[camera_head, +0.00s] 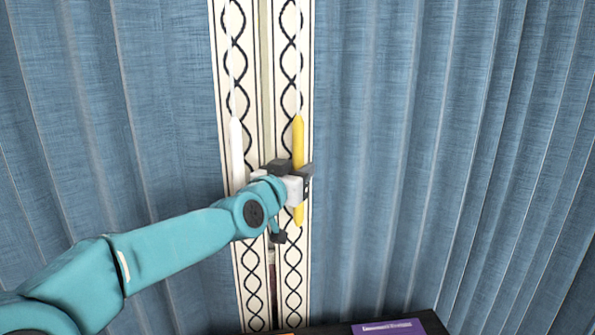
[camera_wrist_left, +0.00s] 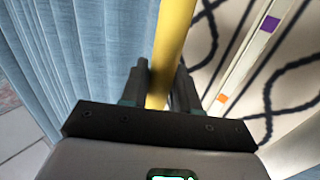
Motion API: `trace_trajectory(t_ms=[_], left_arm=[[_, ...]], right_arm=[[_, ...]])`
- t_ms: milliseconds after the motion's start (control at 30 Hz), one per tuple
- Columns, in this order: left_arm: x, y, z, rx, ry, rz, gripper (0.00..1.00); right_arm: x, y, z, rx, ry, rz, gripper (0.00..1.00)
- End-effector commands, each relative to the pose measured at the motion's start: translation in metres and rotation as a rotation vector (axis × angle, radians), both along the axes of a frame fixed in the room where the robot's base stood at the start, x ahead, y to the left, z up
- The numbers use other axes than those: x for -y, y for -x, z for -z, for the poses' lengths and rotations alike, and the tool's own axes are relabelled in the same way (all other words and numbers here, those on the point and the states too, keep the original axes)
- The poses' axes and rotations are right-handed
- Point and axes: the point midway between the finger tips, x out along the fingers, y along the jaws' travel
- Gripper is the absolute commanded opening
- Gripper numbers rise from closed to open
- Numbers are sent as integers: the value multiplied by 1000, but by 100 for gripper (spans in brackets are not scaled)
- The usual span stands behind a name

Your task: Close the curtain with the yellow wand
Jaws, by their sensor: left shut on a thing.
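The yellow wand (camera_head: 298,135) hangs upright in front of the patterned trim of the right-hand curtain (camera_head: 400,130). My left gripper (camera_head: 305,180) is shut on the wand at its lower part, and the wand's end shows below the fingers. In the left wrist view the yellow wand (camera_wrist_left: 172,45) runs down between the two dark fingers (camera_wrist_left: 165,88). The blue left-hand curtain (camera_head: 120,110) hangs opposite. The two patterned trims hang side by side with only a narrow pale strip (camera_head: 266,80) between them. My right gripper is not in view.
A white wand (camera_head: 237,150) hangs in front of the left-hand trim, close to my left wrist. A dark surface with a purple box (camera_head: 388,327) on it shows at the bottom. A pale strip with purple and orange marks (camera_wrist_left: 245,55) shows beside the trim in the wrist view.

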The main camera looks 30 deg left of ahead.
Motion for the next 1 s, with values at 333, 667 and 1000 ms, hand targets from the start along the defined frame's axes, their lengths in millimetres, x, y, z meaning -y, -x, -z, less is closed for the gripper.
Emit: trace_trajectory(t_ms=[333,667,1000], left_arm=[[-3,1,0,1,-1,-3,48],[-4,35,0,3,-1,-3,48],[-4,124,-2,5,0,-4,48]], right_arm=[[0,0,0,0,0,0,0],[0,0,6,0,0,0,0],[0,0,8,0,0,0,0]])
